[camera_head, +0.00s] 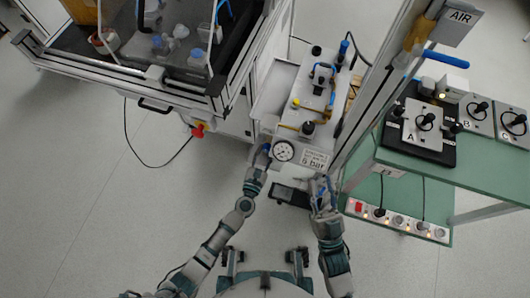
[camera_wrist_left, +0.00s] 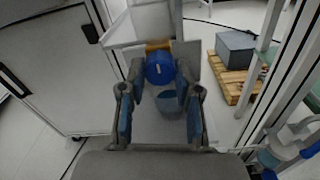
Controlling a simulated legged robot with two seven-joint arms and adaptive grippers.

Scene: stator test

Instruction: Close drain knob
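A round blue knob (camera_wrist_left: 160,68) with a brass-coloured part behind it hangs under the light panel in the left wrist view. I take it to be the drain knob. My left gripper (camera_wrist_left: 161,78) is open, with one blue-padded finger on each side of the knob. Small gaps seem to show between fingers and knob. In the head view my left gripper (camera_head: 263,156) is just left of the pressure gauge (camera_head: 283,151), and the knob is mostly hidden there. My right gripper (camera_head: 322,190) is at the panel's lower right, with no object clearly visible in it.
A blue bucket (camera_wrist_left: 168,104) stands below the knob. A wooden pallet (camera_wrist_left: 236,84) with a grey box (camera_wrist_left: 236,48) lies to the right. In the head view, a green table (camera_head: 460,180) with switch boxes is on the right. A red emergency knob (camera_head: 198,130) is at the left.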

